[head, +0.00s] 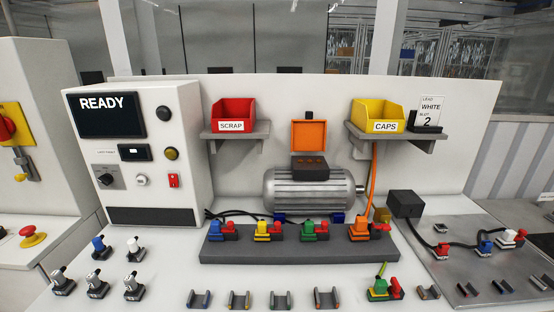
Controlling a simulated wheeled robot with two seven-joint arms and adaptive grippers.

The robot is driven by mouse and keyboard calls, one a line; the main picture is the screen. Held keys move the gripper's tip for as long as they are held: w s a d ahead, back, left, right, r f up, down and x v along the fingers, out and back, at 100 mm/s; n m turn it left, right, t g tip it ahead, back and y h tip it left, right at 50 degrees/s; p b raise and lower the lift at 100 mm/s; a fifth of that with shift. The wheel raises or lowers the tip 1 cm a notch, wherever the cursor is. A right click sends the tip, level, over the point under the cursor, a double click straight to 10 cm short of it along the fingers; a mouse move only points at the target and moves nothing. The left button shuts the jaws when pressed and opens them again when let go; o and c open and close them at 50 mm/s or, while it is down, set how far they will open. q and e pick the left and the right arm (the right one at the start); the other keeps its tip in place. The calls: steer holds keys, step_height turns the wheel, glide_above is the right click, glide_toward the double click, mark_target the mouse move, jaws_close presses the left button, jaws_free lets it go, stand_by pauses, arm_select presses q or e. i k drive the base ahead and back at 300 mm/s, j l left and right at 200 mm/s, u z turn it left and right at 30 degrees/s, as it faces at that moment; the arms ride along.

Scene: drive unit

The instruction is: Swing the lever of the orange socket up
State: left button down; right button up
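The orange socket (358,231) is at the right end of the dark grey block (300,250) on the bench. A red part that looks like its lever (380,229) sits at its right side, low and close to the socket. Its exact angle is too small to tell. An orange cable (374,175) rises from around the socket to the yellow bin's shelf. Neither of my grippers is in view.
Blue (214,228), yellow (262,230) and green (308,230) sockets with red parts share the block. A silver motor (310,190) stands behind. A green connector (379,289) lies in front at right. A black box (405,205) is right of the orange socket.

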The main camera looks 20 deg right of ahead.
mark_target(384, 226)
steer(key=k+l, duration=0.15)
steer(key=l, duration=0.3)
steer(key=k+l+z, duration=0.1)
steer(key=l, duration=0.4)
steer(key=k+l, duration=0.15)
steer(key=l, duration=0.3)
steer(key=k+l, duration=0.1)
steer(key=l, duration=0.4)
steer(key=k+l+z, duration=0.1)
steer(key=l, duration=0.35)
steer(key=k+l, duration=0.15)
steer(key=l, duration=0.35)
steer(key=k+u, duration=0.1)
steer(key=k, duration=0.2)
